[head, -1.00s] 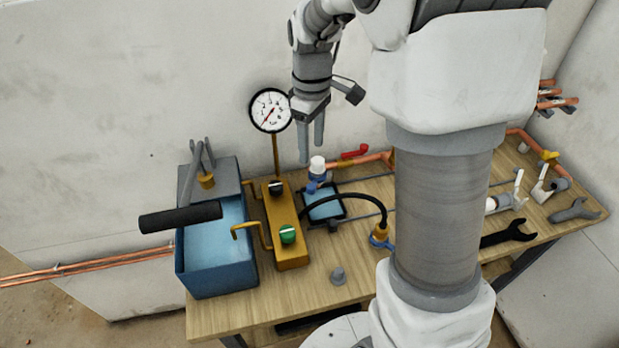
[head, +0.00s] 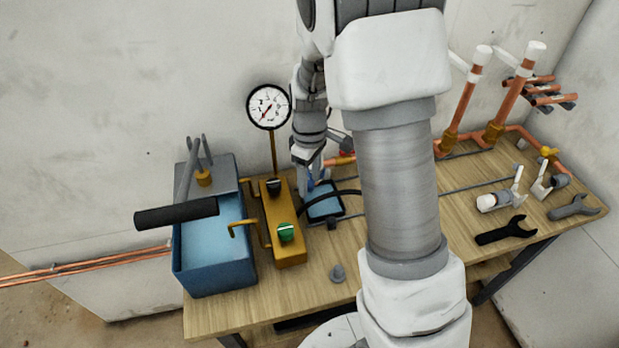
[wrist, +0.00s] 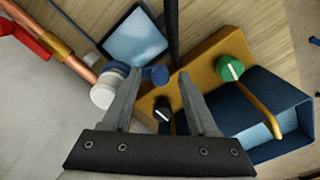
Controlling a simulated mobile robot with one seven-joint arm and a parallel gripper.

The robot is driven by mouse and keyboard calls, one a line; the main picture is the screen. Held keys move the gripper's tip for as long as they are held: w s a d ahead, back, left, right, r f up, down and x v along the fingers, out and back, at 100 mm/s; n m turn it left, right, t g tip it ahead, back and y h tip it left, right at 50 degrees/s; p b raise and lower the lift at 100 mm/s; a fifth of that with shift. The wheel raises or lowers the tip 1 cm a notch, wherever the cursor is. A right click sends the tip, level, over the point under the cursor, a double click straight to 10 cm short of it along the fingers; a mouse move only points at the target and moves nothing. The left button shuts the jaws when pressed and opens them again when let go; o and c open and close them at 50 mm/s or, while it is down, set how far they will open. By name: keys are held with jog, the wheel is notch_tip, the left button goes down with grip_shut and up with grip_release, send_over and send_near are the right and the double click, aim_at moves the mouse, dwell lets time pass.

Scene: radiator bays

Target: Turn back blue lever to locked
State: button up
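The blue lever (wrist: 155,75) is on a small valve with a white cap (wrist: 103,95) and blue collar. In the wrist view the lever's end lies between the tips of my open gripper (wrist: 160,73), close to the left finger; I cannot tell whether they touch. In the head view my gripper (head: 308,180) is low at the valve and hides most of it, with only a bit of the blue lever (head: 319,178) showing.
A brass pump body (head: 286,245) with green and black knobs and a gauge (head: 269,106) stands left of the valve, beside a blue water tank (head: 215,270). A dark-framed tray (head: 325,205) lies in front. A red lever (wrist: 30,35) and copper pipe run close by.

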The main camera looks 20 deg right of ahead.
grip_shut()
dwell(1.3)
